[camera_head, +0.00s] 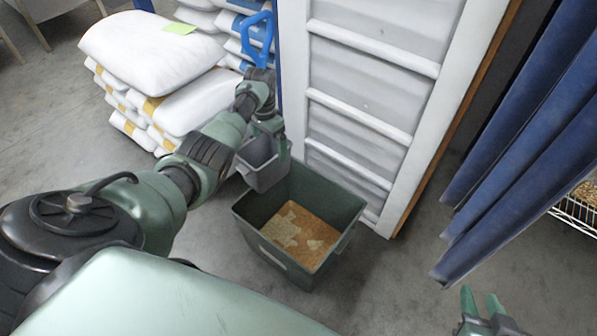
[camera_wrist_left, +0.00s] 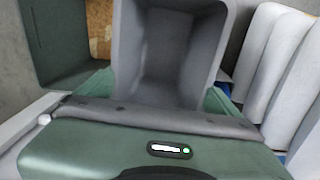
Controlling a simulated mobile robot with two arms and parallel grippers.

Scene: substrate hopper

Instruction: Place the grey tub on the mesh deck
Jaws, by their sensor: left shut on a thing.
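The grey tub (camera_head: 262,170) hangs in my left gripper (camera_head: 272,130) above the floor, just behind and left of a dark green bin (camera_head: 335,248). In the left wrist view the tub (camera_wrist_left: 170,60) fills the upper middle and its inside looks empty. My left gripper is shut on the tub; its fingertips are partly hidden. A wire mesh deck (camera_head: 574,215) shows only in part at the right edge, behind blue curtain strips. My right gripper (camera_head: 483,300) is at the lower right, its two green fingers apart with nothing between them.
The green bin holds a tan, crumbly layer (camera_head: 305,232). White sacks (camera_head: 150,60) are stacked at the upper left. A white panelled door (camera_head: 370,90) stands behind the bin. Blue curtain strips (camera_head: 530,130) hang before the mesh deck. Grey floor (camera_head: 400,285) is clear between bin and curtain.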

